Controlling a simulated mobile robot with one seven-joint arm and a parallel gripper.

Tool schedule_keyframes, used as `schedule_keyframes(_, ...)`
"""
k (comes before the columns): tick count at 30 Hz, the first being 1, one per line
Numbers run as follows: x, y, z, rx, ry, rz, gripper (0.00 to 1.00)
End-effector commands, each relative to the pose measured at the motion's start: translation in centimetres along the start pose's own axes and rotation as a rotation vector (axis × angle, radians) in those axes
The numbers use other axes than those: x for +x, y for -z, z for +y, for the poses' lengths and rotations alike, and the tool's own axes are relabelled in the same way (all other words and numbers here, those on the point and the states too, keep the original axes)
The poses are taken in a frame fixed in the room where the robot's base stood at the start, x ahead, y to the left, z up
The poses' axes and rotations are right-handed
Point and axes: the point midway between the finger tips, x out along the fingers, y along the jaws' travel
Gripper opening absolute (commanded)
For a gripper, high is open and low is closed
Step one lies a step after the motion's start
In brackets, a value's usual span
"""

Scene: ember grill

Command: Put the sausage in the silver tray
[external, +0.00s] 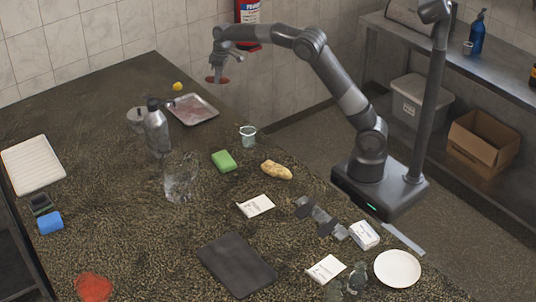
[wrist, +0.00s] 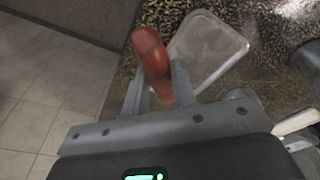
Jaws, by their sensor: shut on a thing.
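My gripper (external: 217,77) is shut on the reddish-brown sausage (external: 222,80), held in the air beyond the tray near the far right table edge. In the wrist view, my gripper (wrist: 158,88) has a finger on each side of the sausage (wrist: 150,52), which sticks out past the fingertips. The silver tray (external: 208,113) lies flat on the dark speckled table, below and left of the gripper in the external view. In the wrist view the tray (wrist: 215,55) is just right of the sausage, its near corner partly hidden by a finger. The tray looks empty.
A metal bottle (external: 156,130) and a grey canister (external: 136,118) stand left of the tray. A yellow item (external: 177,87) lies behind it. A small glass (external: 248,136) and a green sponge (external: 223,161) are in front. The floor shows beyond the table edge.

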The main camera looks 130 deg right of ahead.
Motion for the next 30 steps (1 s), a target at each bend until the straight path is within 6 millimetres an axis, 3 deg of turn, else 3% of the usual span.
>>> schedule_keyframes(16,7.4,5.2,-8.2,-0.003,-0.001,0.0,0.01)
schedule_keyframes(23,8.6,5.8,-9.2,0.0,-0.001,-0.001,0.01)
schedule_keyframes(30,11.8,5.3,-9.2,0.0,-0.001,-0.001,0.01)
